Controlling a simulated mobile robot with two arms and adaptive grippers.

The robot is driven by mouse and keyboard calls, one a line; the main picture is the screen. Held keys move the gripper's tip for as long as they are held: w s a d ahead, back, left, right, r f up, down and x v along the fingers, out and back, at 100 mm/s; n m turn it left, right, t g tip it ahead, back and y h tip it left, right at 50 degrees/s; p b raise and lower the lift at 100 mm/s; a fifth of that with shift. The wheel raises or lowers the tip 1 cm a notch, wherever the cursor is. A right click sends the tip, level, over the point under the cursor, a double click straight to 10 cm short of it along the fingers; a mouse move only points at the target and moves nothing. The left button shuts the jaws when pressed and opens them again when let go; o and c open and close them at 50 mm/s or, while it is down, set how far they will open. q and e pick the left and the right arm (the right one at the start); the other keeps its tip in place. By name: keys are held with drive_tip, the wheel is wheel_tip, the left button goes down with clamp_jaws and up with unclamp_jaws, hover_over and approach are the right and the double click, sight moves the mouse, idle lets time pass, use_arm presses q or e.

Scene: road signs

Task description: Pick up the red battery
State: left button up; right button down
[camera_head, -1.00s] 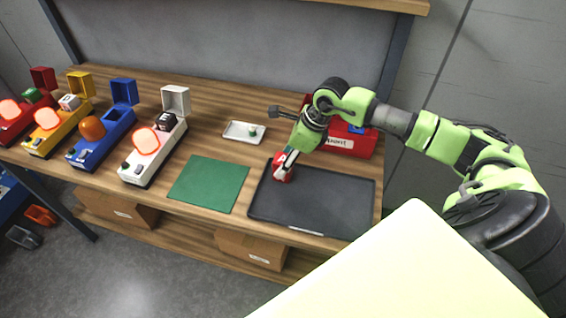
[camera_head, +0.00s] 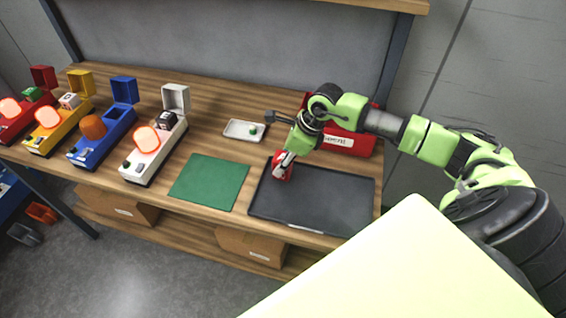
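The red battery (camera_head: 283,171) is at the upper left of the dark tray (camera_head: 330,197), with a whitish patch or finger across it. My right gripper (camera_head: 283,165) points down at the battery, its fingers around or against its top. The fingers are too small in the view to tell whether they are closed on it. The battery's lower end is close to the tray surface; I cannot tell if it touches. My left gripper is not in view.
A green mat (camera_head: 210,183) lies left of the tray. A red box (camera_head: 345,141) stands behind my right arm. Red, yellow, blue and white sign units (camera_head: 152,150) line the left. The mat is bare.

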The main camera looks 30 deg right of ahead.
drive_tip(key=shift+w+r+b, duration=0.1)
drive_tip(key=shift+r+b, duration=0.5)
drive_tip(key=shift+r, duration=0.05)
drive_tip(key=shift+r+b, duration=0.65)
drive_tip(key=shift+r, duration=0.05)
drive_tip(key=s+a+r+b, duration=0.4)
drive_tip(key=s+a+r, duration=0.4)
drive_tip(key=a+r, duration=0.2)
drive_tip(key=shift+a+r, duration=0.15)
drive_tip(key=shift+a, duration=0.7)
